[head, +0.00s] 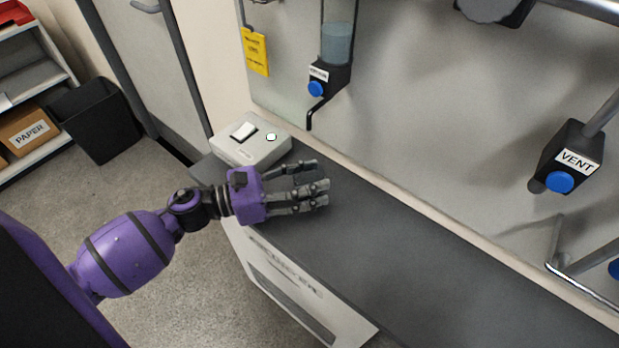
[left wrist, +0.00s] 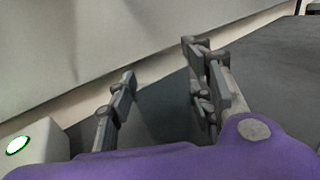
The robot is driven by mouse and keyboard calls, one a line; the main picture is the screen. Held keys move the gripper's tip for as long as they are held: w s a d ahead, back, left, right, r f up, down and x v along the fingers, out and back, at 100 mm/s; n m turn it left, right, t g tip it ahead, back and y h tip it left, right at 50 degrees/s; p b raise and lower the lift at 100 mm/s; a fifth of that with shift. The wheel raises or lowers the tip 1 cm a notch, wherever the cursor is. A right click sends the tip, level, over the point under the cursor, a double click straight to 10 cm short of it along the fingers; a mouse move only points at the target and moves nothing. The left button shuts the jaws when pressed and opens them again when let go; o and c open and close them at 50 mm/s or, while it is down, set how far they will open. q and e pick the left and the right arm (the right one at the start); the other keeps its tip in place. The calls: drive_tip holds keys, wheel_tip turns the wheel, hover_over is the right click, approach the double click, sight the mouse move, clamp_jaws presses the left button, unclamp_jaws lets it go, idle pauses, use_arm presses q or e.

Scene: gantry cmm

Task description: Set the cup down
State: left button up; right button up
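My left gripper (head: 308,182), a purple palm with grey jointed fingers, is over the left end of the dark bench top (head: 400,250). In the left wrist view its fingers (left wrist: 160,95) stand apart, with nothing between them. No cup shows in either view. My right gripper is not in view.
A white box with a rocker switch (head: 250,138) and a lit round button stands beside the gripper, at the bench's left end. A dispenser with a blue knob (head: 316,89) and a VENT valve (head: 567,165) hang on the wall panel. The bench top to the right is clear.

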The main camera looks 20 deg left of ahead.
use_arm(q)
drive_tip(key=o, duration=0.4)
drive_tip(key=shift+r, duration=0.2)
drive_tip(key=shift+s+a+f, duration=0.1)
drive_tip(key=shift+s+a, duration=0.1)
drive_tip(key=shift+a, duration=0.1)
drive_tip(key=b+v, duration=0.2)
drive_tip(key=v, duration=0.7)
drive_tip(key=shift+s+a+f, duration=0.1)
drive_tip(key=shift+s+a, duration=0.15)
drive_tip(key=shift+a, duration=0.05)
drive_tip(key=shift+b+v, duration=0.3)
drive_tip(key=shift+v, duration=0.45)
